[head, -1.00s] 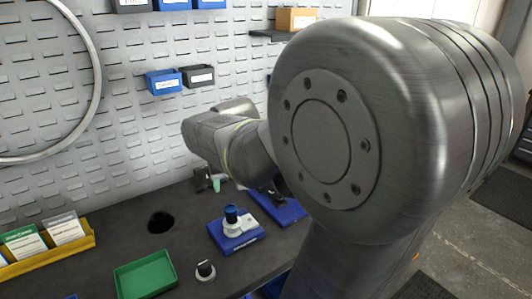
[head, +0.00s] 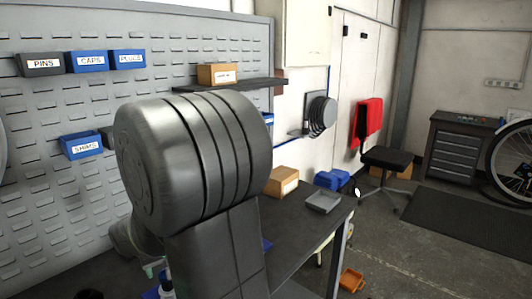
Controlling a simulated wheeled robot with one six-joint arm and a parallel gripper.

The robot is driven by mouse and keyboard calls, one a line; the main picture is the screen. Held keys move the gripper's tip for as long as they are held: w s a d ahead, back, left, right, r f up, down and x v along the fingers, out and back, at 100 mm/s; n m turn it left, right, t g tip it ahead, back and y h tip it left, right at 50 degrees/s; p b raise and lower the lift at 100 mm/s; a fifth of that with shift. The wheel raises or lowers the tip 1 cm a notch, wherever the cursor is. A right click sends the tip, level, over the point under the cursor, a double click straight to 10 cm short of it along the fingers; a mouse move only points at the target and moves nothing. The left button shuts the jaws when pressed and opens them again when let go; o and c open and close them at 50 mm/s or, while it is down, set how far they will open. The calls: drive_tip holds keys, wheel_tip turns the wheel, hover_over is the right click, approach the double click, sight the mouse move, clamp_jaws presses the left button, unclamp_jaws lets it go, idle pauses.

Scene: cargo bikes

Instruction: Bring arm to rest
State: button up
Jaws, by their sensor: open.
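My arm fills the middle of the head view, with its large grey joint in front of the pegboard and a dark link running down to the lower edge. A smaller part of my arm shows behind it at the lower left. My gripper is hidden behind the arm or below the picture, so I cannot see its jaws. The dark workbench (head: 318,228) reaches out to the right of my arm.
A cardboard box (head: 281,181) and a grey tray (head: 323,202) are on the bench's right end. Blue bins (head: 81,146) and a shelf (head: 230,85) are on the pegboard. A stool (head: 387,158) and an orange bin (head: 351,280) stand on the floor. Open floor lies to the right.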

drive_tip(key=shift+x, duration=1.9)
drive_tip(key=shift+r, duration=0.1)
drive_tip(key=v, duration=1.4)
drive_tip(key=x, duration=1.4)
drive_tip(key=shift+f, duration=0.2)
drive_tip(key=shift+r+p, duration=0.8)
drive_tip(key=shift+p, duration=0.1)
wheel_tip(320, 180, up, 5)
drive_tip(key=p, duration=0.4)
drive_tip(key=shift+r, duration=0.2)
drive_tip(key=shift+d, duration=0.15)
